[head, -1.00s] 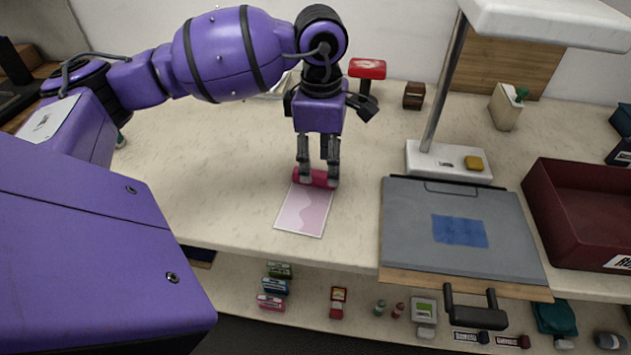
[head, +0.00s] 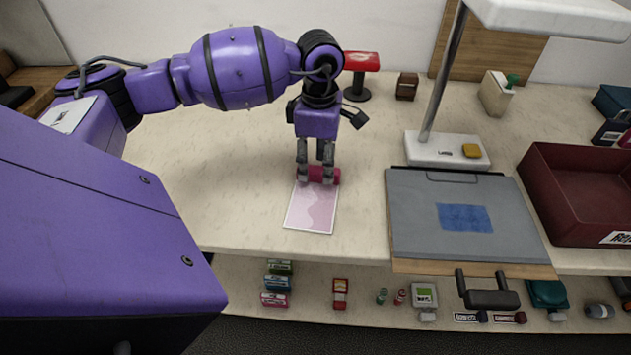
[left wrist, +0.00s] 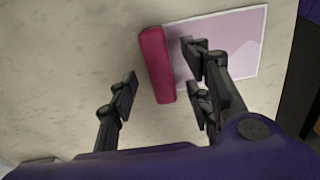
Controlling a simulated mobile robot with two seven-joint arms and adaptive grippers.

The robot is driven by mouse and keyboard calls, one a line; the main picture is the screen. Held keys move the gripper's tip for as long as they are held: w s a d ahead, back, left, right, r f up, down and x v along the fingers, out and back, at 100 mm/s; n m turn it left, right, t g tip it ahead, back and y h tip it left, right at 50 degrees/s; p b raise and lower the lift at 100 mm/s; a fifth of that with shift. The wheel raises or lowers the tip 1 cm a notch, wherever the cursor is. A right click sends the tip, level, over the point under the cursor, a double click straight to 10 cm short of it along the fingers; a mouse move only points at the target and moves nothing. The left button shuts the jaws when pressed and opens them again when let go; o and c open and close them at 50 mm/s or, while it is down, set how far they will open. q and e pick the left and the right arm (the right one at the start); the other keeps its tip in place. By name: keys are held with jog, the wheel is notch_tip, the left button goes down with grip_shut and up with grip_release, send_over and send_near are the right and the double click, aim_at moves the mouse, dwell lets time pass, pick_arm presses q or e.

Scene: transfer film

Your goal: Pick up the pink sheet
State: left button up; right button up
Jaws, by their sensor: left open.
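The pink sheet (head: 311,212) lies flat on the bench, pale pink with a wavy pattern and a white border. A dark pink bar (head: 331,176) sits at its far edge. In the left wrist view the sheet (left wrist: 235,35) is at the upper right, with the bar (left wrist: 155,60) along its left edge. My left gripper (head: 315,179) points down over the bar, its fingers open. In the left wrist view the gripper (left wrist: 158,85) has fingers on either side of the bar; I cannot tell whether they touch it. My right gripper is not in view.
A grey board (head: 420,225) with a blue patch (head: 465,217) lies right of the sheet, beside a lamp base (head: 447,150). A dark red tray (head: 575,185) stands further right. A red-topped stand (head: 358,75) is behind my gripper. The bench left of the sheet is clear.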

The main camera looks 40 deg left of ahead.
pick_arm(q)
jog(key=shift+f, duration=0.85)
jog(key=shift+c, duration=0.3)
jog(key=c, duration=1)
